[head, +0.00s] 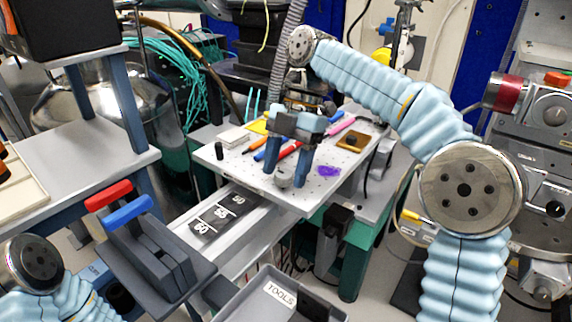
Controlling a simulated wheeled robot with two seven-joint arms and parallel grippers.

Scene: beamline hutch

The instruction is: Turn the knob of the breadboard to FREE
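The breadboard (228,160) is a pale perforated plate on a bench in the middle of the head view. A small grey round knob (284,181) shows near its front edge. My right gripper (287,178) points down over the board, its two dark blue fingers apart, one on each side of the knob. Whether they press on it cannot be made out. The knob's marking and any FREE label cannot be read. My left arm shows only at the lower left; its gripper is out of the picture.
Pens, a pink marker (341,125), a purple patch (327,171) and a brown block (351,141) lie on the board. Dark numbered blocks (219,212) line a rail in front. A grey holder with red and blue handles (126,211) and a TOOLS tray (243,300) stand nearer.

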